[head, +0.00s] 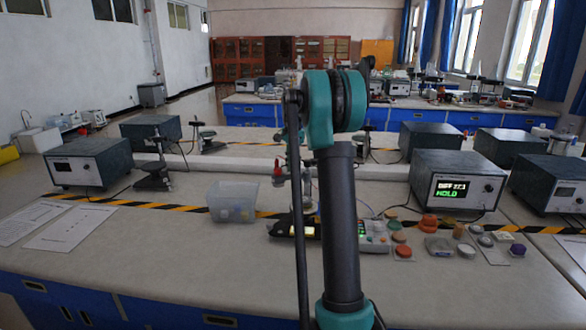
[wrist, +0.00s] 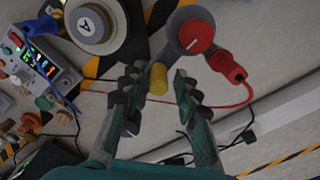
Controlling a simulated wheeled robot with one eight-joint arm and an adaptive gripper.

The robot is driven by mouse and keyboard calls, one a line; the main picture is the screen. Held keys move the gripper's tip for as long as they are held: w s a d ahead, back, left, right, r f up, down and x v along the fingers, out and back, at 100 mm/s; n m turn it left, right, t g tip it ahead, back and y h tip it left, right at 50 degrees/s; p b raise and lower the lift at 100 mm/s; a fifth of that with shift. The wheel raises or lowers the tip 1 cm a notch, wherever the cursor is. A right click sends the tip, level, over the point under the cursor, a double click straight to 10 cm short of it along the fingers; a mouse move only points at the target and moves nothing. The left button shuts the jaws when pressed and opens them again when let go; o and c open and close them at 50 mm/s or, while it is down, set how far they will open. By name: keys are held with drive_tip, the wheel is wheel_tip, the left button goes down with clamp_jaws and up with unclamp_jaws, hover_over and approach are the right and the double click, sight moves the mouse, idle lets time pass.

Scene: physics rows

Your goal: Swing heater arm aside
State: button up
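In the wrist view my gripper (wrist: 156,84) is open. Its two fingers stand on either side of a short yellow post (wrist: 158,79), with a gap visible on both sides. Just beyond the post is a grey rounded housing with a red knob (wrist: 196,36), which may be part of the heater arm; I cannot tell for sure. A red connector (wrist: 227,66) with a red cable sits at its right. A round device with a white disc marked "A" (wrist: 90,24) is at upper left. In the head view my arm covers the middle of the bench, and the gripper cannot be made out.
A panel with small lit displays (wrist: 32,60) and colored knobs is at left in the wrist view. In the head view, a clear bin (head: 233,202) and a box reading "HOLD" (head: 455,180) stand on the bench. Loose colored pieces (head: 429,221) lie right of my arm.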

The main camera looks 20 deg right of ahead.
idle(0.3)
wheel_tip(320, 180, up, 12)
idle(0.5)
drive_tip(key=shift+s, duration=0.1)
